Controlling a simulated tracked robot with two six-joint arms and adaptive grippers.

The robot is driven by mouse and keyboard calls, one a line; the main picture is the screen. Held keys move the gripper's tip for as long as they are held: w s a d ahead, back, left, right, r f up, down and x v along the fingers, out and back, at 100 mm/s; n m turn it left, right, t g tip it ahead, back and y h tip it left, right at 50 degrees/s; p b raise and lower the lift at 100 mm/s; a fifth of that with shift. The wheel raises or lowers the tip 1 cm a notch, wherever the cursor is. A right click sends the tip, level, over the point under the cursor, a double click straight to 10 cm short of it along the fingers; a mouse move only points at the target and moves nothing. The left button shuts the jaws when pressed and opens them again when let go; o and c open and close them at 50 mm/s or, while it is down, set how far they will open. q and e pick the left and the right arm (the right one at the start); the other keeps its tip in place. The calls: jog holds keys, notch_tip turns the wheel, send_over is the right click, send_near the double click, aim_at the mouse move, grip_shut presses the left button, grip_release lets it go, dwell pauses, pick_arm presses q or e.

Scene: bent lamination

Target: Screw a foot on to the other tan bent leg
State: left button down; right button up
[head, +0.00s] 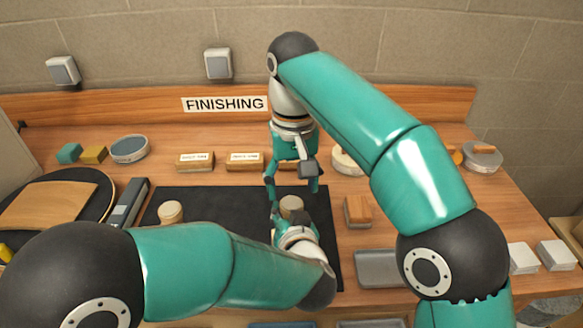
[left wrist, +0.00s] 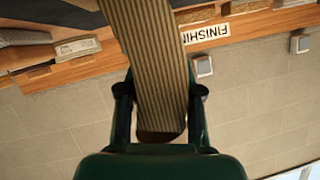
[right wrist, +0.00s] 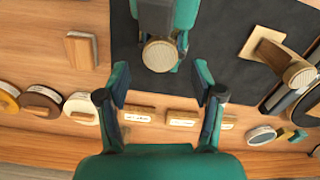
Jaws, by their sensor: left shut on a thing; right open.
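My left gripper (head: 290,222) is shut on a tan bent leg (left wrist: 155,70) with fine lamination stripes, held over the black mat. The leg's round end (right wrist: 160,55) faces the right wrist camera; it also shows in the head view (head: 291,203). My right gripper (head: 292,188) is open and empty, just above and behind that end; its fingers show apart in the right wrist view (right wrist: 160,97). Another tan bent leg (right wrist: 265,40) is on the mat, its round end (right wrist: 300,73) raised; it shows at the mat's left in the head view (head: 171,211). I cannot identify a foot with certainty.
The black mat (head: 215,200) covers the bench middle. Labelled wooden blocks (head: 245,162) line its back edge. A wood-topped block (head: 357,210) and grey tray (head: 378,268) stand to its right. Round discs (right wrist: 40,101) lie behind. A dark round plate (head: 100,200) is at left.

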jog(key=n, duration=0.6)
jog(key=shift+d+r+n, duration=0.2)
jog(key=shift+r+n, duration=0.1)
jog(key=shift+n, duration=0.1)
jog(key=n, duration=0.4)
jog(key=shift+s+r, duration=0.1)
jog(key=shift+r, duration=0.1)
jog(key=n, duration=0.4)
jog(key=shift+d+r, duration=0.1)
jog(key=shift+r, duration=0.15)
jog(key=n, duration=0.4)
jog(key=shift+r+n, duration=0.2)
jog(key=shift+n, duration=0.1)
jog(key=n, duration=0.4)
jog(key=shift+r, duration=0.25)
jog(key=n, duration=0.4)
jog(key=shift+r, duration=0.25)
jog(key=shift+w+r+n, duration=0.1)
jog(key=shift+w+n, duration=0.1)
jog(key=shift+n, duration=0.5)
jog(key=shift+w, duration=0.15)
jog(key=shift+a, duration=0.35)
jog(key=shift+f, duration=0.25)
